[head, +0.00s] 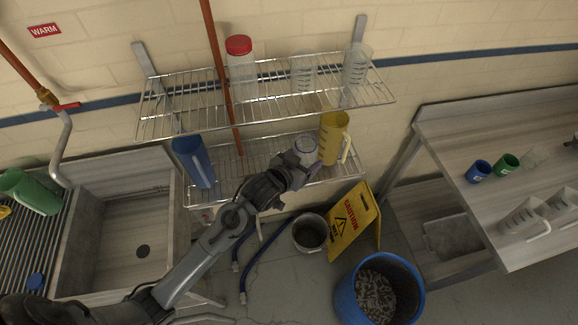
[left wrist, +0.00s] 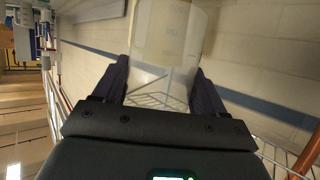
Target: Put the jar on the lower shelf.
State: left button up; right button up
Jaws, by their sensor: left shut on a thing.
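My left gripper (head: 312,166) is shut on a clear jar (head: 305,146) at the lower wire shelf (head: 252,154). The jar is see-through with a pale rim. In the left wrist view the clear jar (left wrist: 168,45) sits between both dark fingers of the gripper (left wrist: 162,85), with faint markings on its wall. The jar is just left of a yellow jug (head: 333,138), and I cannot tell whether they touch or whether the jar rests on the wires. Another jar with a red lid (head: 241,70) stands on the upper shelf (head: 200,103). My right gripper is not in view.
A blue jug (head: 193,162) stands at the left of the lower shelf, with bare wires between it and the jar. Clear beakers (head: 303,72) stand on the upper shelf, close overhead. An orange pipe (head: 218,62) runs down past the shelves. A caution sign (head: 352,222) stands below.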

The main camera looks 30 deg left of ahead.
pick_arm(q)
jog(key=shift+n+y, duration=0.4)
jog(key=shift+y, duration=0.1)
jog(key=shift+w+a+f+p, duration=0.2)
jog(key=shift+w+a+f, duration=0.65)
jog(key=shift+a+f, duration=1.6)
jog(key=shift+w+a+f+p, duration=0.15)
jog(key=shift+w+a+f, duration=0.65)
jog(key=shift+a+f, duration=1.7)
jog(key=shift+w+a+f+p, duration=0.2)
jog(key=shift+w+a+f, duration=0.65)
jog(key=shift+a+f, duration=1.6)
jog(key=shift+a+r, duration=0.15)
jog(key=shift+a, duration=0.2)
jog(key=o, duration=1.2)
jog(key=shift+f, duration=0.2)
jog(key=shift+c, duration=0.2)
